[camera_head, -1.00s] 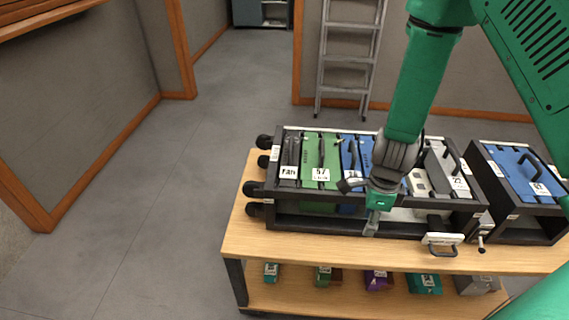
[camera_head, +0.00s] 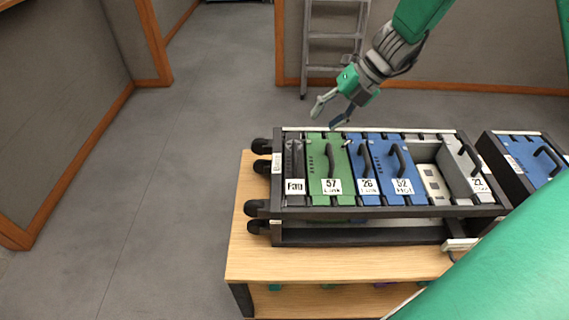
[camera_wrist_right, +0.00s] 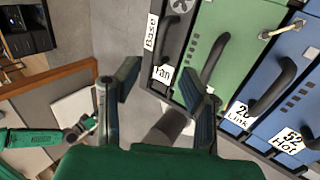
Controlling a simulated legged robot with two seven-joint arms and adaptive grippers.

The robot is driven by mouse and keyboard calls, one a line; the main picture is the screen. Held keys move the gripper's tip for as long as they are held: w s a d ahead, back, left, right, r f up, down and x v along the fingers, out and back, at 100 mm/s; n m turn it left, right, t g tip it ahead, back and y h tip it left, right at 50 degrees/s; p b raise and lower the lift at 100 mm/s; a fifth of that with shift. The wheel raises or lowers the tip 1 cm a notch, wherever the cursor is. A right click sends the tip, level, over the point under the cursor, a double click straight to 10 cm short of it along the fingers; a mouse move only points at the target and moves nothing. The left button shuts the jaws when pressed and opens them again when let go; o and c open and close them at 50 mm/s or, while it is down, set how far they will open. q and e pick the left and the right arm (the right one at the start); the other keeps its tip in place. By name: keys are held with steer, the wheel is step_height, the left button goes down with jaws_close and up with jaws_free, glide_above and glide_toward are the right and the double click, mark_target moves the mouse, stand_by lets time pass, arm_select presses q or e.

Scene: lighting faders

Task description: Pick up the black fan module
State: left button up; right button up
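The black fan module (camera_head: 293,160) is a narrow dark unit with a "Fan" label, at the left end of the rack on the cart. In the right wrist view the fan module (camera_wrist_right: 176,38) shows at the top, with a dark handle. My right gripper (camera_head: 330,112) is open and empty, above and beyond the far left part of the rack, apart from the module. In the wrist view its two dark fingers (camera_wrist_right: 160,78) are spread wide. A green arm with a gripper (camera_wrist_right: 82,130), seemingly my left, shows at the left there; its fingers are unclear.
The rack (camera_head: 380,211) also holds a green module (camera_head: 328,165) beside the fan, blue modules (camera_head: 392,170) and a grey module (camera_head: 462,165). A second rack (camera_head: 525,160) stands to the right. The wooden cart top (camera_head: 330,264) is clear in front. A ladder (camera_head: 333,35) stands behind.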

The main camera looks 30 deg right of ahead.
mark_target(296, 151)
steer(key=x, duration=0.2)
steer(key=b+x, duration=0.1)
steer(key=x, duration=0.2)
steer(key=b+x, duration=0.1)
steer(key=x, duration=0.2)
steer(key=shift+s+a, duration=0.3)
steer(key=shift+a, duration=0.05)
steer(key=shift+a+f, duration=0.2)
steer(key=shift+f, duration=0.05)
steer(key=f, duration=0.1)
steer(key=f+b, duration=0.1)
steer(key=a+f, duration=0.1)
steer(key=shift+w+f, duration=0.3)
steer(key=shift+w, duration=0.05)
steer(key=shift+w+f, duration=0.2)
steer(key=shift+f, duration=0.1)
steer(key=shift+r, duration=0.1)
steer(key=shift+s+a+r, duration=0.1)
steer(key=shift+a, duration=0.25)
jaws_close()
arm_select(q)
steer(key=f, duration=0.3)
steer(key=shift+s+f, duration=0.25)
steer(key=shift+s, duration=0.05)
